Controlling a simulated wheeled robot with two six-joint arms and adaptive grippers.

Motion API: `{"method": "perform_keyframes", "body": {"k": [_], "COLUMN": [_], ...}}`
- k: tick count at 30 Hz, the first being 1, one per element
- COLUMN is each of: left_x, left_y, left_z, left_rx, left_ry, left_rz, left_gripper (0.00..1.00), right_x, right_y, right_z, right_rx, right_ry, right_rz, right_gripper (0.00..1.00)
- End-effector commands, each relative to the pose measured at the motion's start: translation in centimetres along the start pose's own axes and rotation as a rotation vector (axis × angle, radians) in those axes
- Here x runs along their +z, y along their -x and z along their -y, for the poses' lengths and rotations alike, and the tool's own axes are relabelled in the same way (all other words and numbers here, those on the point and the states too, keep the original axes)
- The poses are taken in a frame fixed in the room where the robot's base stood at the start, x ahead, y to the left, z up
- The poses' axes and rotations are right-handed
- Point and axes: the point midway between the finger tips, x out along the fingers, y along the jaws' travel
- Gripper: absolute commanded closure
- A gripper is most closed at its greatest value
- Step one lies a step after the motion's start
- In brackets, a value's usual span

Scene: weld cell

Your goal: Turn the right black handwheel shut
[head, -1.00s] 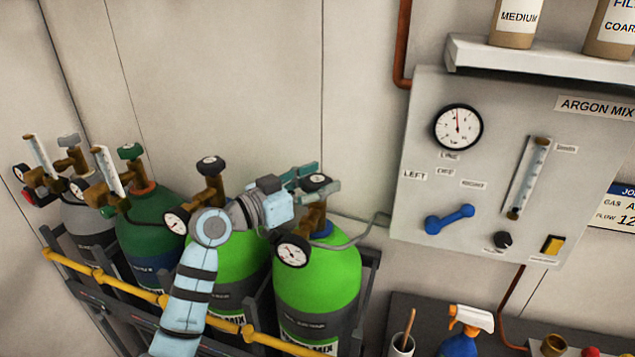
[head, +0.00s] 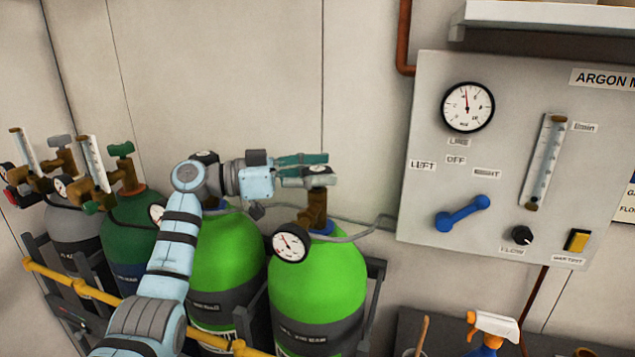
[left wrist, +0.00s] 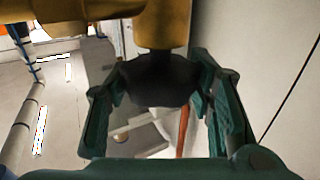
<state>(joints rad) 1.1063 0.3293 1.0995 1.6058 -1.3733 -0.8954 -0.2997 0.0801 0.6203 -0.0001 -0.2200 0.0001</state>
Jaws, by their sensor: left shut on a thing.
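The right black handwheel (head: 319,169) sits on the brass valve of the right bright-green cylinder (head: 318,270). My left gripper (head: 327,169) reaches it from the left, one teal finger on its far side and one on its near side. In the left wrist view the dark handwheel (left wrist: 160,80) lies between the two fingers, below the brass valve body (left wrist: 162,25), and the gripper is shut on it. The left green cylinder's black handwheel (head: 205,156) is partly hidden behind my arm. My right gripper is not in view.
A pressure gauge (head: 291,243) juts from the right valve's front. A grey hose runs to the panel (head: 420,150), which carries a dial and a blue lever (head: 463,213). A yellow rail (head: 95,293) crosses before the cylinders. A spray bottle (head: 489,335) stands lower right.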

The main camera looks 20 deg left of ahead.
Motion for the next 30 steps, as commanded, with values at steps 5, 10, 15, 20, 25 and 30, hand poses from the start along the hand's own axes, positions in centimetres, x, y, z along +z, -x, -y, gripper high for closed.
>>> {"method": "perform_keyframes", "body": {"k": [5, 10, 15, 20, 25, 30], "left_x": [0.32, 0.33, 0.36, 0.30, 0.19, -0.31], "left_y": [-0.03, -0.04, -0.04, -0.04, -0.03, -0.03], "left_z": [-0.03, -0.04, -0.04, -0.03, -0.01, 0.00], "left_rx": [0.029, 0.033, 0.032, 0.031, 0.029, 0.029], "left_ry": [0.006, 0.006, 0.007, 0.006, 0.004, 0.002], "left_rz": [0.006, 0.008, 0.009, 0.008, 0.006, 0.004], "left_gripper": [0.80, 0.80, 0.80, 0.31, 0.31, 0.31], "right_x": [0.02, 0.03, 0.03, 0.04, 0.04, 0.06], "right_y": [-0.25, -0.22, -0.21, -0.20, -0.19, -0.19], "right_z": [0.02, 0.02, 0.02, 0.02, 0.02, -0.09], "right_rx": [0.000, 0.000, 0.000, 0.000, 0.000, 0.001], "right_ry": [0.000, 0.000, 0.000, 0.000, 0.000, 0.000], "right_rz": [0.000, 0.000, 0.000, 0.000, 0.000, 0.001], "right_gripper": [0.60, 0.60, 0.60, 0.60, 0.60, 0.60]}}
